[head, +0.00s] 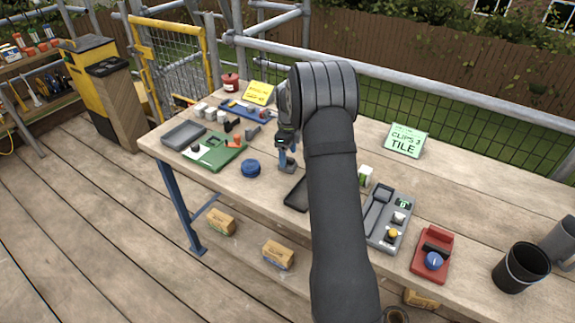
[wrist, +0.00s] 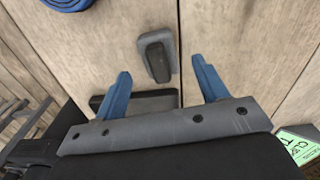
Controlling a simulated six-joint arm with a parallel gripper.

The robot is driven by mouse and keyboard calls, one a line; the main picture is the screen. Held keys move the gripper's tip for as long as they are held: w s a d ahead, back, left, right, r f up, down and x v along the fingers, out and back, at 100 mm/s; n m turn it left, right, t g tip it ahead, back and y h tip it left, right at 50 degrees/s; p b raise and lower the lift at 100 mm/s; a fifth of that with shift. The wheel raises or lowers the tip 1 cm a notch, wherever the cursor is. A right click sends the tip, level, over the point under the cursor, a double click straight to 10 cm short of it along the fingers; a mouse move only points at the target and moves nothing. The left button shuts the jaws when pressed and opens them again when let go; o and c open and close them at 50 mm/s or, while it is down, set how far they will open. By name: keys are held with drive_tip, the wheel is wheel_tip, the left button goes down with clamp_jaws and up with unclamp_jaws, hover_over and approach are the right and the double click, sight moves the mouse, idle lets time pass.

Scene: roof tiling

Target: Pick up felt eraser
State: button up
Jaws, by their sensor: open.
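The felt eraser, taken to be a grey block with a black top (wrist: 156,58), lies on the wooden bench in the wrist view. It shows between and slightly beyond my blue fingertips. My gripper (wrist: 160,68) is open and empty, with a finger to either side of the block's line. In the head view my gripper (head: 287,150) points down over the middle of the bench, with a small dark grey block (head: 288,168) just below it. The exact height gap cannot be told.
A second dark grey block (wrist: 140,102) is partly hidden behind my gripper. A blue roll (head: 250,168) lies to the left, beyond it a green board (head: 225,154). A green sign (head: 405,140) stands behind.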

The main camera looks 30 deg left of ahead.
sight(289, 158)
drive_tip(key=f, duration=0.4)
drive_tip(key=shift+d, duration=0.25)
drive_tip(key=c, duration=1.1)
drive_tip(key=shift+o, duration=0.2)
drive_tip(key=shift+r, duration=0.1)
